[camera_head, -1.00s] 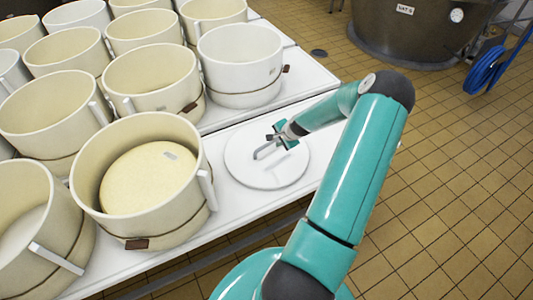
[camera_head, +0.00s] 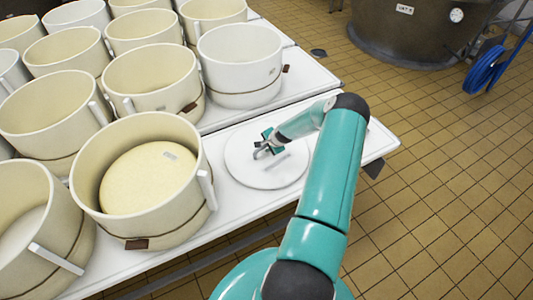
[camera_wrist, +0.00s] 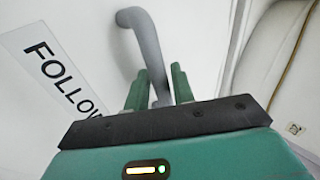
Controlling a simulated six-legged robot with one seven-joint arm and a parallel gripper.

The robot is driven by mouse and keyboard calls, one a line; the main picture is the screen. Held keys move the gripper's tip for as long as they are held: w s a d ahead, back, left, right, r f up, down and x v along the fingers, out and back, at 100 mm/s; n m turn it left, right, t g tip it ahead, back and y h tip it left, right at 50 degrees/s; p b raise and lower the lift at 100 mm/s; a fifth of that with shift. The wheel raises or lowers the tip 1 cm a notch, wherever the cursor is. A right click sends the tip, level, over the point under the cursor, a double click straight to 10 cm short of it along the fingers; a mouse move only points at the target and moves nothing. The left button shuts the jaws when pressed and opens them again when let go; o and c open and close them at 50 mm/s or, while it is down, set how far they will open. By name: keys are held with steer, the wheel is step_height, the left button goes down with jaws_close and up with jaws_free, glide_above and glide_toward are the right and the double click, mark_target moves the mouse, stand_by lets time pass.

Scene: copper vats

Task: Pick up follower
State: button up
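The follower (camera_head: 268,176) is a white round disc lying flat on the white table, with a grey bent handle on its top. In the wrist view the handle (camera_wrist: 146,45) rises from the white surface, beside a label (camera_wrist: 55,68) reading "FOLLOW", the rest hidden. My gripper (camera_head: 264,148) is at the handle. In the wrist view the two green fingers of my gripper (camera_wrist: 160,85) stand apart, one on each side of the handle's near end. A gap shows between them, and I cannot tell whether either finger touches the handle.
A cream mould (camera_head: 95,180) holding a yellow cheese (camera_head: 150,178) stands left of the follower. A white mould (camera_head: 240,62) stands behind, with several more moulds to the left. The table's right end (camera_head: 378,145) is clear. A copper vat (camera_head: 410,35) stands on the tiled floor.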

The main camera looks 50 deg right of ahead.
jaws_close()
stand_by(1.3)
steer(key=shift+w+r, duration=0.1)
steer(key=shift+r, duration=0.1)
